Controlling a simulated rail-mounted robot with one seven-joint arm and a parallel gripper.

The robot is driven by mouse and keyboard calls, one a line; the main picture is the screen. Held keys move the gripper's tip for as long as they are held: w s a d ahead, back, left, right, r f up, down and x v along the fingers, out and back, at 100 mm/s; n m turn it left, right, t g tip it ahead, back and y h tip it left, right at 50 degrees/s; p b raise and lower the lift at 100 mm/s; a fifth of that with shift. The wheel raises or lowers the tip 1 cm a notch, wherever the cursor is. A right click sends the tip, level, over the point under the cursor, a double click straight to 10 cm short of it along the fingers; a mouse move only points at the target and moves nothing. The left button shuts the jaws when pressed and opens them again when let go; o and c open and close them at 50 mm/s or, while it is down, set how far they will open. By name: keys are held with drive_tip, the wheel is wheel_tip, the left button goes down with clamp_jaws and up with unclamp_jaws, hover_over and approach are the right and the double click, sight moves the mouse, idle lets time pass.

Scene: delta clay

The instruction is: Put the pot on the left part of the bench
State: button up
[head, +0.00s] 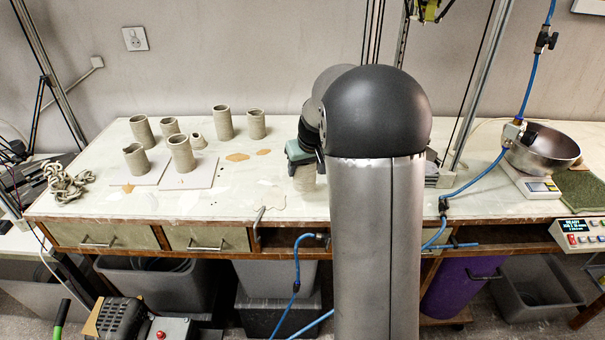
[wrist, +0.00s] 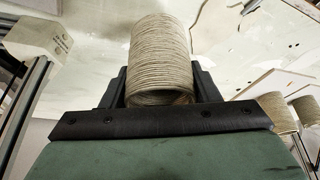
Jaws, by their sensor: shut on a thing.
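The pot is a ribbed, grey-beige clay cylinder (wrist: 160,55) that fills the middle of the wrist view. My gripper (wrist: 160,85) is shut on it, with one dark finger on each side. In the head view, the green body of my gripper (head: 301,150) is just left of my arm, over the middle of the bench (head: 240,195). The lower part of the held pot (head: 304,178) shows below it. I cannot tell whether the pot touches the bench top. My arm hides the bench behind it.
Several similar clay pots stand on the bench's left part, some on white boards (head: 190,178). A coiled rope (head: 65,182) lies at the far left. A thin hooked tool (head: 259,218) lies near the front edge. A metal bowl (head: 542,150) stands on a scale at right.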

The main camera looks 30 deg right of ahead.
sight(303, 177)
drive_tip(key=shift+w+f, duration=0.35)
drive_tip(key=shift+f, duration=0.05)
drive_tip(key=shift+w+f, duration=0.1)
drive_tip(key=shift+f, duration=1.5)
drive_tip(key=shift+f, duration=0.25)
drive_tip(key=o, duration=1)
drive_tip(key=shift+o, duration=0.2)
drive_tip(key=shift+r, duration=0.1)
